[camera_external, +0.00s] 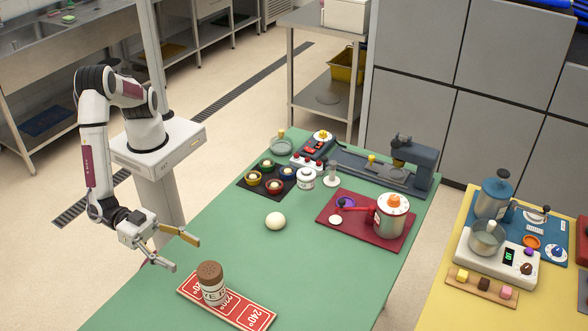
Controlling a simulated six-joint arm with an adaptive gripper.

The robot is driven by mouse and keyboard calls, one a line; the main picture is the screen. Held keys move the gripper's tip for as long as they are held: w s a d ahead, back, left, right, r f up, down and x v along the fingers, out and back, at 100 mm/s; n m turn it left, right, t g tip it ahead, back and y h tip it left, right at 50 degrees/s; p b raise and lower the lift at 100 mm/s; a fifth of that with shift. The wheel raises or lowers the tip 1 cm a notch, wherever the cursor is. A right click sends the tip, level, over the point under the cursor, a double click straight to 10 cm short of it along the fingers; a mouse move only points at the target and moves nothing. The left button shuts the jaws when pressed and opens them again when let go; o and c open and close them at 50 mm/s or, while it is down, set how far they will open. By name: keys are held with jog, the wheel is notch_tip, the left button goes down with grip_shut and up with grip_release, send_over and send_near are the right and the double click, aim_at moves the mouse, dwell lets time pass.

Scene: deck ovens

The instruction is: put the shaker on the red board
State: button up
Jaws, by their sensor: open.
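The shaker (212,291) is a whitish jar with dark lettering and a brown lid. It stands upright on the red board with temperature numbers (256,316), at the near end of the green table. A second, darker red board (338,237) lies farther right and carries a steel pot with a red handle (390,215). My gripper (184,254) is open and empty, behind and to the left of the shaker, apart from it.
A white ball (275,221) lies mid-table on the green table (217,229). A dark tray with several small bowls (263,190), a white jar (306,178) and a grey machine (410,165) stand toward the back. A yellow table (418,311) is at right.

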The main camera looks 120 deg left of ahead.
jog(key=w+a+r+g+h, duration=0.35)
jog(key=a+r, duration=0.25)
jog(key=r, duration=0.5)
jog(key=s+a+r+m+g+h, duration=0.25)
jog(key=s+a+r, duration=0.35)
jog(key=a, duration=0.3)
jog(key=s+a+f+g+y, duration=0.2)
jog(key=s+a, duration=1)
jog(key=s, duration=0.3)
jog(key=s+a+f+g+y, duration=0.2)
jog(key=s+a+g, duration=0.1)
jog(key=s+a, duration=1)
jog(key=s, duration=0.2)
jog(key=shift+s+n+y, duration=0.3)
jog(key=shift+n+y, duration=0.05)
jog(key=shift+y, duration=0.05)
